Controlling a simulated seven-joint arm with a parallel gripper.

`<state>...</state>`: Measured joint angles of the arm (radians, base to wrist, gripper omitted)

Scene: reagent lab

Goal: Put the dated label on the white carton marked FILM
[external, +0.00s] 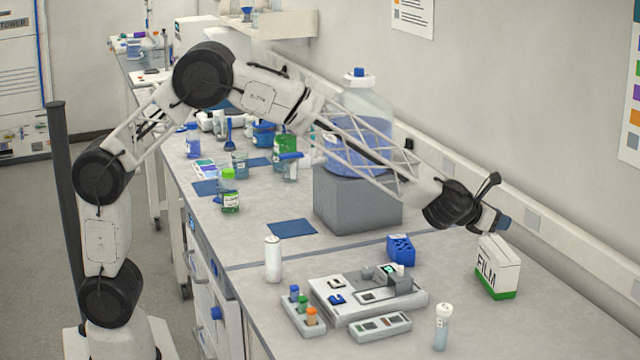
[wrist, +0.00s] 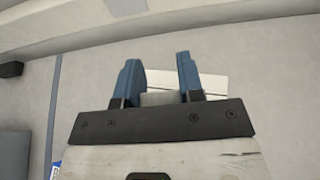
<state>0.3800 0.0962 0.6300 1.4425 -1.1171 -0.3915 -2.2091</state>
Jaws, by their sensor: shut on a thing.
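The white carton marked FILM (external: 497,268), with a green band at its base, stands upright on the right part of the bench. My gripper (external: 503,223) is just above the carton's top; I cannot tell from this view whether they touch. In the wrist view, the blue fingers of my gripper (wrist: 160,78) are shut on a small pale piece, taken as the dated label (wrist: 160,98). No date can be read on it. A white surface, seemingly the carton's top (wrist: 214,84), shows behind and right of the fingers.
A white-capped tube (external: 442,327) stands in front. The wall is close behind.

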